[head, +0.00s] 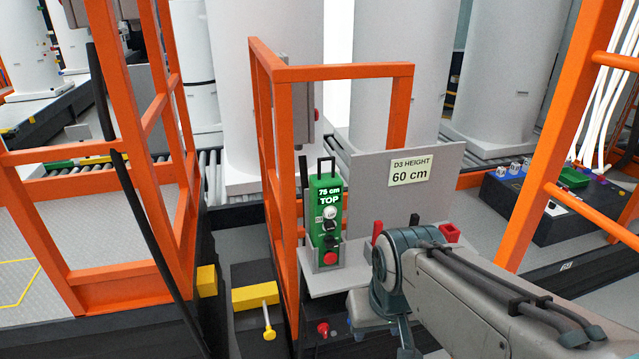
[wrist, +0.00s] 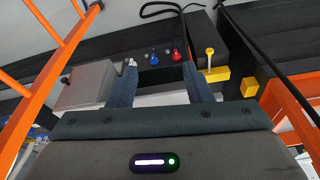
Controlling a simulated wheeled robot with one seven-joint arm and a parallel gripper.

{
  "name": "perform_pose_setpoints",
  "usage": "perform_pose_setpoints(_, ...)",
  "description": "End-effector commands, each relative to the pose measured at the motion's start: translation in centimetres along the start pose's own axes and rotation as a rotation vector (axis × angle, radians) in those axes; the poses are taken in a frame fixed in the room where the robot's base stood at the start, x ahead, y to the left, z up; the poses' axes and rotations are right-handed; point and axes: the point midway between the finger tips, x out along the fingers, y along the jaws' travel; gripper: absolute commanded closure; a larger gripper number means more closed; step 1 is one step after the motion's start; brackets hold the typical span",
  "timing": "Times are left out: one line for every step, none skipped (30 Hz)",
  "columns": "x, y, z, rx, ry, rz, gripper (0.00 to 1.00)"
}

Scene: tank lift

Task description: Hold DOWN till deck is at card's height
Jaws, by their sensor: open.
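The green control pendant (head: 328,222) stands upright in a grey holder. Its face reads "75 cm" and "TOP", above a white upper button (head: 330,213), a black lower button (head: 331,243) and a red button (head: 330,258). The height card (head: 410,171) reads "D3 HEIGHT 60 cm" on a grey panel right of the pendant. My gripper (wrist: 160,66) is open and empty in the wrist view, fingers apart, pointing toward a dark base with small knobs. In the head view my forearm and wrist are right of and below the pendant; the fingertips are not clearly visible there.
Orange rails (head: 344,72) enclose the pendant stand. Yellow blocks and a yellow-headed pin (head: 269,330) are low left. A red knob (wrist: 177,55) and blue knob (wrist: 154,60) lie near my fingertips in the picture. A dark control box (head: 545,205) is right.

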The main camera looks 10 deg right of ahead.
Motion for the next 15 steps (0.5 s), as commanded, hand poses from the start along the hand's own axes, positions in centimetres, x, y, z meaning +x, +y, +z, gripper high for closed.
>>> perform_pose_setpoints(0.00, 0.00, 0.00, 0.000, 0.000, 0.000, 0.70)
perform_pose_setpoints(0.00, 0.00, 0.00, 0.000, 0.000, 0.000, 0.78)
perform_pose_setpoints(0.00, 0.00, 0.00, 0.000, 0.000, 0.000, 0.89)
perform_pose_setpoints(0.00, 0.00, 0.00, 0.000, 0.000, 0.000, 0.97)
perform_pose_setpoints(0.00, 0.00, 0.00, 0.000, 0.000, 0.000, 1.00)
perform_pose_setpoints(0.00, 0.00, 0.00, 0.000, 0.000, 0.000, 1.00)
perform_pose_setpoints(0.00, 0.00, 0.00, 0.000, 0.000, 0.000, 1.00)
perform_pose_setpoints(0.00, 0.00, 0.00, 0.000, 0.000, 0.000, 1.00)
perform_pose_setpoints(0.00, 0.00, 0.00, 0.000, 0.000, 0.000, 1.00)
perform_pose_setpoints(0.00, 0.00, 0.00, 0.000, 0.000, 0.000, 1.00)
perform_pose_setpoints(0.00, 0.00, 0.00, 0.000, 0.000, 0.000, 1.00)
perform_pose_setpoints(0.00, 0.00, 0.00, 0.000, 0.000, 0.000, 1.00)
perform_pose_setpoints(0.00, 0.00, 0.00, 0.000, 0.000, 0.000, 1.00)
perform_pose_setpoints(0.00, 0.00, 0.00, 0.000, 0.000, 0.000, 1.00)
perform_pose_setpoints(0.00, 0.00, 0.00, 0.000, 0.000, 0.000, 1.00)
